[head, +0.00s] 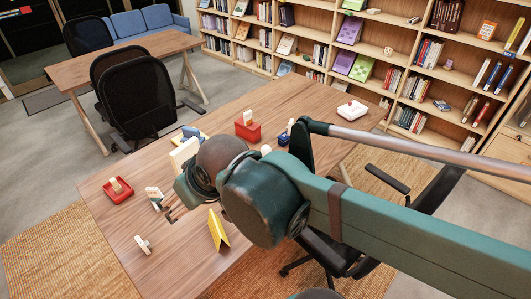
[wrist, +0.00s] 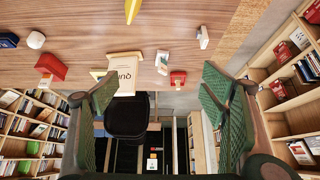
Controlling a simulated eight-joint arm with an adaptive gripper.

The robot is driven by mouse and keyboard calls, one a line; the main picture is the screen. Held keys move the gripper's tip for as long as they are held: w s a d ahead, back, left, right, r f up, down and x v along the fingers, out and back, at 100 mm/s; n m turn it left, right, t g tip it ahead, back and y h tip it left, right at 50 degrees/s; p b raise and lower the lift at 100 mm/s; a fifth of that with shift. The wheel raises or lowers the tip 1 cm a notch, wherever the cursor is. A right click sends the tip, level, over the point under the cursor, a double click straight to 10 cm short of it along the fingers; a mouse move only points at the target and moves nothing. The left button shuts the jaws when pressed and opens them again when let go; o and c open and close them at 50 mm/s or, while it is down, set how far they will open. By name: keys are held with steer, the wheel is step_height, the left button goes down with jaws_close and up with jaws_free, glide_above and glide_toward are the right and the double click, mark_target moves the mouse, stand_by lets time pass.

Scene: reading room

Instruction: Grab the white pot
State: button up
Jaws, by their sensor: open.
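A small rounded white pot (head: 266,149) stands on the wooden table (head: 115,225), beside a dark blue item (head: 284,137), partly behind my arm in the head view. It also shows at the upper left of the wrist view (wrist: 36,40). My gripper (wrist: 158,92) is open, its green fingers wide apart with nothing held between them. The pot is outside the fingers, well to their left in the wrist view. In the head view my arm hides most of the gripper.
A red box (head: 247,130), a white sign (wrist: 124,72), a red tray (head: 118,190), a small card stand (head: 154,198) and a yellow folded sign (head: 218,230) stand on the table. A white tray (head: 352,112) sits at the far right. Chairs and bookshelves surround it.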

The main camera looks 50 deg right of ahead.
steer(key=c, duration=0.8)
steer(key=w+d+m+g+h, duration=0.2)
steer(key=w+d+m, duration=0.3)
steer(key=w+d, duration=0.55)
steer(key=m+g+h+p, duration=0.15)
steer(key=m+g, duration=0.35)
steer(key=m, duration=0.7)
glide_above(265, 148)
steer(key=a, duration=0.3)
step_height(265, 148, down, 22)
steer(key=shift+s+d+f+h, duration=0.15)
steer(key=shift+d+f+h, duration=0.2)
steer(key=shift+d+h, duration=0.15)
